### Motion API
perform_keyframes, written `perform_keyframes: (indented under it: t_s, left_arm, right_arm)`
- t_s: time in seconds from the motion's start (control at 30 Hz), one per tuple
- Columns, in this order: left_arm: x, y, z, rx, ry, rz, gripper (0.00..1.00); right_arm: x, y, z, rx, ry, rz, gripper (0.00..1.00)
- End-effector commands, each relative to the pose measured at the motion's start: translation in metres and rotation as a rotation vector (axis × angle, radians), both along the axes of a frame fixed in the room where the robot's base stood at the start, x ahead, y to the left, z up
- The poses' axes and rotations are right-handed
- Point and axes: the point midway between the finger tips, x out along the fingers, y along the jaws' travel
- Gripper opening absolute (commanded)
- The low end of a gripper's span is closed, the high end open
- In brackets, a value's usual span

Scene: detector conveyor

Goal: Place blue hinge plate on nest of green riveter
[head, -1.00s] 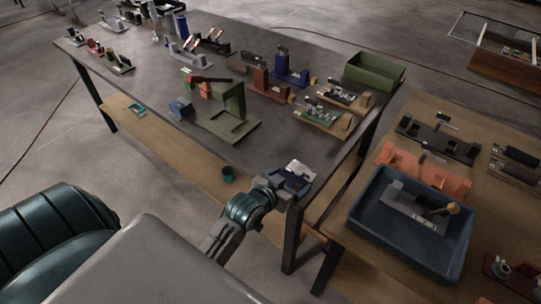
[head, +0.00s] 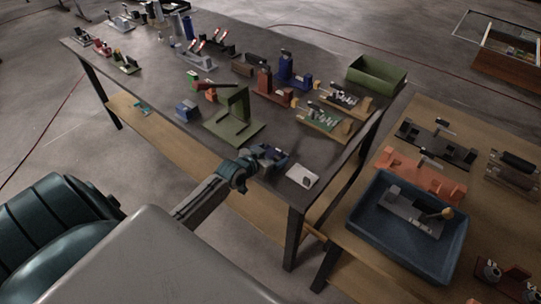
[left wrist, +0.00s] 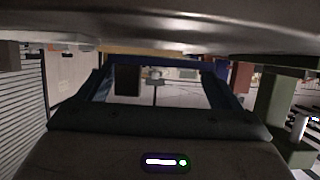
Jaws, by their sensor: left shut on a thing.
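The green riveter (head: 241,118) stands on the table, with an upright C-shaped frame on a flat green base and a dark red lever at its top. Its nest is too small to make out. My left gripper (head: 270,155) is in front and right of the riveter's base, apart from it. It is shut on the blue hinge plate, which shows as a dark blue bar (left wrist: 160,62) across the fingertips in the left wrist view. The gripper hides most of the plate in the head view. A green post, likely the riveter (left wrist: 268,105), shows at right there. My right gripper is not in view.
A white pad (head: 302,176) lies near the table's front right corner. A small blue block (head: 187,111) sits left of the riveter. Red and blue fixtures (head: 288,75) stand behind it, with a green bin (head: 376,74) at the back right. A blue tray (head: 365,232) stands on the right table.

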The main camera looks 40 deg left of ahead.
Motion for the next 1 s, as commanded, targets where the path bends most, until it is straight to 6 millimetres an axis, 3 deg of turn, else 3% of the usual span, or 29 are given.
perform_keyframes:
  t_s: [0.13,0.53,0.57,0.6,0.87,1.0]
  left_arm:
    - [0.0,0.0,-0.01,-0.001,-0.002,0.0,0.58]
    - [0.0,-0.001,-0.018,0.002,-0.003,-0.001,0.58]
    - [0.0,0.0,-0.017,0.002,-0.002,-0.001,0.92]
    - [0.0,-0.001,-0.016,0.002,-0.002,-0.001,1.0]
    - [0.0,-0.001,-0.017,0.001,-0.001,0.0,1.0]
    - [-0.011,0.001,-0.014,0.005,-0.001,-0.002,1.0]
  right_arm:
    - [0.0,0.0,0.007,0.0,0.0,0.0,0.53]
    - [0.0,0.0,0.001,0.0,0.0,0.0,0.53]
    - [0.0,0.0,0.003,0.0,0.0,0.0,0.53]
    - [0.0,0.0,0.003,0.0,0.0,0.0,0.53]
    - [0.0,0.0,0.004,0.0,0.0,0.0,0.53]
    - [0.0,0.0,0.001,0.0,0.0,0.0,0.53]
